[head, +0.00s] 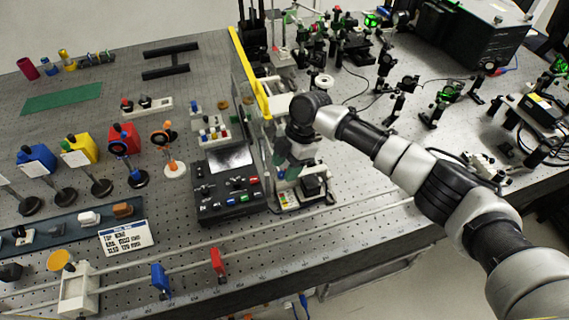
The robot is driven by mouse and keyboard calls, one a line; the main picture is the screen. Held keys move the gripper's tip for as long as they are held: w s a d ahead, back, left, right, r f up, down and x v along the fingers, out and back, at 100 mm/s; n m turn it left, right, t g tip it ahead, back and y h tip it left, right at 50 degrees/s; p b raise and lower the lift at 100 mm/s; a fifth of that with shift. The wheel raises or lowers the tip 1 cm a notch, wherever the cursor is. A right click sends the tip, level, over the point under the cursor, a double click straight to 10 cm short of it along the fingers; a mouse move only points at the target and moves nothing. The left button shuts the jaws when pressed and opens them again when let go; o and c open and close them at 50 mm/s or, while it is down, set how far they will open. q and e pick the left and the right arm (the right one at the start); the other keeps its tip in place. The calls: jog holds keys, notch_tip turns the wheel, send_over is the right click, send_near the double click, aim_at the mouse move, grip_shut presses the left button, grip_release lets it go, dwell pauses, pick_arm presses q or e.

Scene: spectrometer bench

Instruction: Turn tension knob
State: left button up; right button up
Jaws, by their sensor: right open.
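My right arm reaches in from the right, and its gripper (284,168) points down just right of a clear upright panel with a yellow top edge (250,75). The gripper is open, and its fingers are small and partly lost against the equipment below. A small device with a black block (313,186) and coloured buttons stands just below and to the right of the fingers. I cannot pick out the tension knob for certain; the gripper and wrist hide part of this area. My left gripper is not in view.
A black control box (230,197) with coloured buttons stands left of the panel. Coloured blocks and round-based stands, such as an orange-ringed one (163,138), fill the left bench. Optical mounts (386,62) crowd the back right. A rail (330,228) runs along the front.

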jog(key=shift+s+a+f, duration=0.2)
jog(key=shift+f, duration=0.25)
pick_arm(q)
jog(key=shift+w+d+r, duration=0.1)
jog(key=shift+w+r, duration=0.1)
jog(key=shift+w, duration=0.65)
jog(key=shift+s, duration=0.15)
pick_arm(e)
jog(key=shift+c, duration=0.2)
grip_shut()
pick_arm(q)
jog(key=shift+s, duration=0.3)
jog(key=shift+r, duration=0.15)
